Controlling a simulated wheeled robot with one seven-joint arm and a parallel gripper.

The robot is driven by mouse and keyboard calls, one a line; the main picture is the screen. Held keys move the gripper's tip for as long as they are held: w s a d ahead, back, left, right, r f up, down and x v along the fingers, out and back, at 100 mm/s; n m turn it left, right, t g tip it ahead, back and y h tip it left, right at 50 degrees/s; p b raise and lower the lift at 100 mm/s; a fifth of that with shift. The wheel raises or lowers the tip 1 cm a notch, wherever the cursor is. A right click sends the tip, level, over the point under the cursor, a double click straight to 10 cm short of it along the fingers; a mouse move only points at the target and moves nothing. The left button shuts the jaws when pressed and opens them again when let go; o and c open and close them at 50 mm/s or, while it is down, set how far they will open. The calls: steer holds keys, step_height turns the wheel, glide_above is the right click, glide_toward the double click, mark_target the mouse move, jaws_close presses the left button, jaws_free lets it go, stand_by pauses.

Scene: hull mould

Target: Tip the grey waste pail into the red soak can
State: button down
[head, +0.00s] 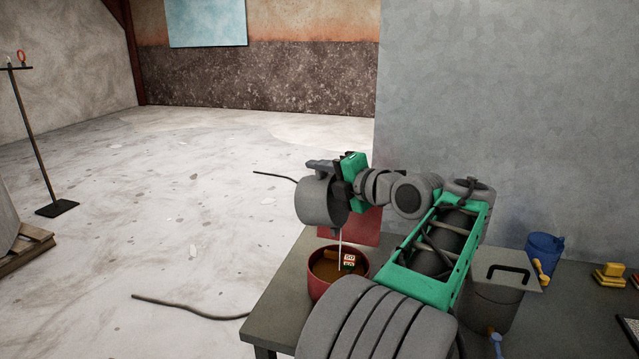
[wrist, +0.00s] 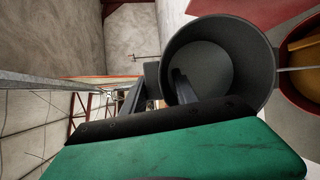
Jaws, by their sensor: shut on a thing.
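The grey waste pail (head: 316,203) is held in the air by my gripper (head: 342,188), which is shut on its rim or wall. The pail is tipped over, its mouth turned toward the right. In the wrist view I look into the pail (wrist: 245,62); its grey inside looks mostly bare. The red soak can (head: 323,291) stands open on the bench below the pail, with brown contents inside. A thin pale line runs from the pail's mouth down into the can, like a stream. The can also shows at the right edge of the wrist view (wrist: 288,90).
The grey bench (head: 281,303) has a red upright panel (head: 359,224) behind the can. To the right are a grey bin with a lid (head: 492,300), a blue cup (head: 541,249) and yellow blocks (head: 610,275). Open floor lies left.

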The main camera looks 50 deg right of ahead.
step_height(320, 180, up, 2)
steer(key=shift+r, duration=0.2)
steer(key=shift+r+p, duration=0.2)
steer(key=shift+p, duration=0.25)
steer(key=shift+r+g+p, duration=0.4)
steer(key=shift+g+p, duration=0.15)
steer(key=shift+g, duration=0.15)
steer(key=shift+w+r+n+g+p, duration=0.1)
steer(key=shift+r+n+g+p, duration=0.3)
steer(key=shift+g+p, duration=0.45)
steer(key=g+p, duration=0.1)
steer(key=g, duration=0.2)
steer(key=n+g+p, duration=0.1)
steer(key=shift+w+a+r+g+h+p, duration=0.1)
steer(key=shift+r+g+h+p, duration=0.15)
steer(key=shift+g+h+p, duration=0.1)
steer(key=n+g+b, duration=0.1)
steer(key=g, duration=0.3)
steer(key=shift+f+h, duration=0.15)
steer(key=shift+h, duration=0.2)
steer(key=shift+r+g, duration=0.25)
steer(key=shift+g, duration=0.65)
steer(key=shift+r, duration=0.1)
steer(key=shift+s, duration=0.25)
